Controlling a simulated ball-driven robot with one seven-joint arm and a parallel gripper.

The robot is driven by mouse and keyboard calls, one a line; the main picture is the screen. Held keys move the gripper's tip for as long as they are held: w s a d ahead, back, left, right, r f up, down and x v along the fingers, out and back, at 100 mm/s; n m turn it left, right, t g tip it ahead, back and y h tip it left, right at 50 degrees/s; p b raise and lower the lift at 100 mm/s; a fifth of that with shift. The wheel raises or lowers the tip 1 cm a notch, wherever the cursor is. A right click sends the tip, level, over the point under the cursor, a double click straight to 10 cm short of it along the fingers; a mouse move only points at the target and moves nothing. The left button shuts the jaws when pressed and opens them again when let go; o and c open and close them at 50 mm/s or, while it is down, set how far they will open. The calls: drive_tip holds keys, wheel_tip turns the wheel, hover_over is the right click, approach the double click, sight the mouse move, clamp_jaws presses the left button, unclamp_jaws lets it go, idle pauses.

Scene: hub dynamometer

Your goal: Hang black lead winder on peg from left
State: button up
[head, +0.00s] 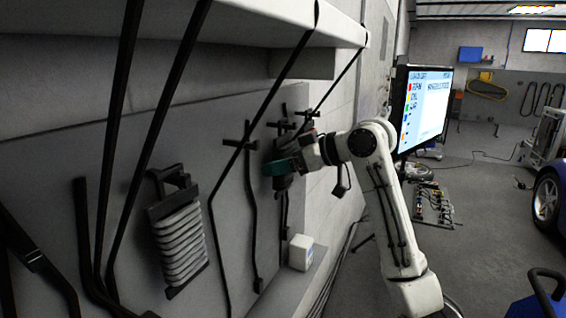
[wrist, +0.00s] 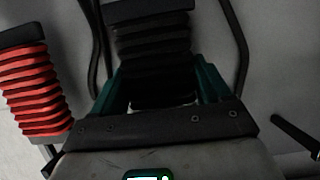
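The black lead winder (wrist: 152,38) is between the two teal fingers of my gripper (wrist: 160,85) in the wrist view. Both fingers press against its sides, and its lower end is close to the gripper's palm. In the head view my gripper (head: 286,166) is close to the pegboard wall, with the dark winder partly hidden beside it. Dark pegs (head: 240,144) stick out of the wall to its left, and others (head: 283,125) are just above it. Whether the winder touches a peg cannot be told.
A winder with white lead (head: 182,242) hangs on the wall at left. A red winder (wrist: 34,90) is left of my gripper in the wrist view. A white box (head: 300,252) stands on a ledge below. Black straps cross in front of the wall, and a monitor (head: 423,108) is at right.

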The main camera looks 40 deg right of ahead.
drive_tip(key=o, duration=0.4)
drive_tip(key=b+v, duration=0.2)
drive_tip(key=v, duration=0.8)
drive_tip(key=shift+s+d+r, duration=0.15)
drive_tip(key=shift+s+r, duration=0.05)
drive_tip(key=shift+s, duration=0.15)
